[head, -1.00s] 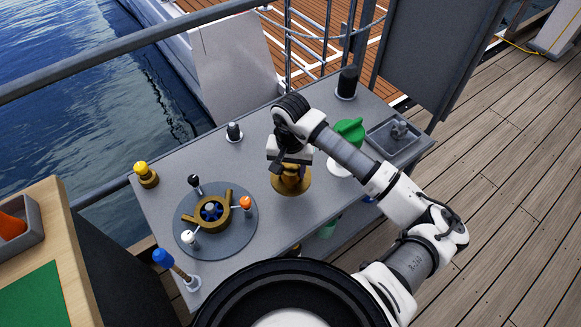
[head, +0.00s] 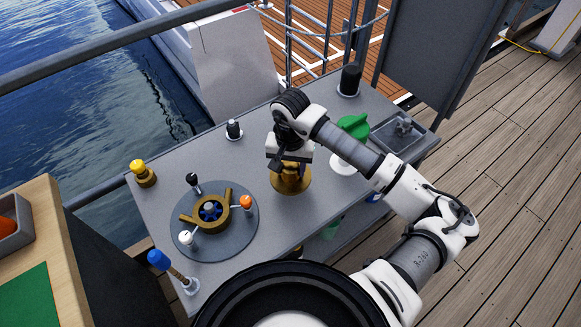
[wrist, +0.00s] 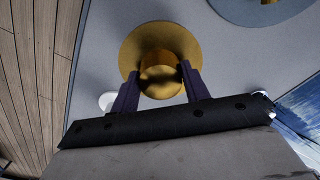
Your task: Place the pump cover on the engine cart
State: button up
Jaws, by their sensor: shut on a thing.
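The brass pump cover (head: 290,184), a round flange with a raised knob, is at the middle of the grey engine cart (head: 330,185). In the wrist view the cover (wrist: 185,42) shows its wide flange, with the knob between the two dark fingers. My gripper (head: 290,168) is shut on the knob from above; its fingers also show in the wrist view (wrist: 160,78). The cover's flange looks level and at or very near the cart top; I cannot tell whether it touches. Its underside is hidden.
A brass pump body (head: 212,211) sits on a round grey plate left of the cover, with black, white and orange knobs around it. A yellow knob (head: 142,172), blue handle (head: 160,261), green part (head: 354,127) and grey tray (head: 400,137) surround it. A wooden table (head: 60,230) is left.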

aim_at(291, 181)
jog(key=shift+f+b, duration=3.25)
jog(key=shift+b, duration=0.7)
jog(key=shift+f+b, duration=0.3)
jog(key=shift+b, duration=0.2)
jog(key=o, duration=1.5)
notch_tip(291, 181, up, 14)
jog(key=shift+f+b, duration=0.1)
jog(key=shift+b, duration=0.35)
jog(key=shift+s, duration=0.1)
